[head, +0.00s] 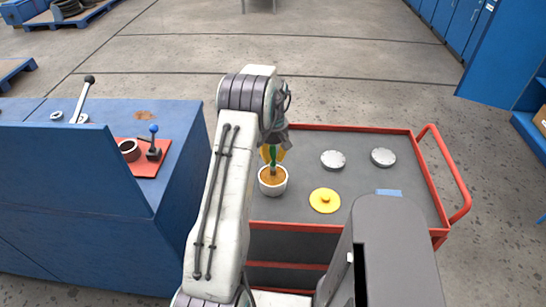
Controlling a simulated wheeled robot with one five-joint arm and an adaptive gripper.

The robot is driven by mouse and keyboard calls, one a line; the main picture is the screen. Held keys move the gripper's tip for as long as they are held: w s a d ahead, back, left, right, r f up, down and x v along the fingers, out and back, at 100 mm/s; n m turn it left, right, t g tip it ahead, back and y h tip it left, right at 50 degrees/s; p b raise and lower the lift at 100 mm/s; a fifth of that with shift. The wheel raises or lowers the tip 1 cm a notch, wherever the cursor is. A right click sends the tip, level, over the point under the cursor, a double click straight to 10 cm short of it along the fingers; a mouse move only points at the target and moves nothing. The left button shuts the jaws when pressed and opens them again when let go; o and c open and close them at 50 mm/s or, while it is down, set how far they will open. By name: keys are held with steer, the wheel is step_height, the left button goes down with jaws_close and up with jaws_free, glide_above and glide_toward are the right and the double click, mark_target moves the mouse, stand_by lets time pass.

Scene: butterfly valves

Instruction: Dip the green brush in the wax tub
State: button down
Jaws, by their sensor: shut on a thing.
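The wax tub (264,187) is a small white round tub with amber wax in it. It stands open on the grey top of a red-framed cart. My gripper (273,152) is over the tub, mostly hidden behind my arm's wrist, with yellow parts showing on both sides of the brush. It is shut on the green brush (273,159), which points down at the wax. The brush's lower end overlaps the wax in the picture. I cannot tell whether it touches the wax or is just above it.
A yellow knobbed lid (325,201) lies right of the tub. Two silver discs (333,159) (383,157) and a blue piece (388,192) lie further right on the cart (300,213). A blue bench (165,125) with lever valves (154,146) stands left.

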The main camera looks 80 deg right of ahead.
steer(key=shift+r+p, duration=1.7)
steer(key=shift+r, duration=1.2)
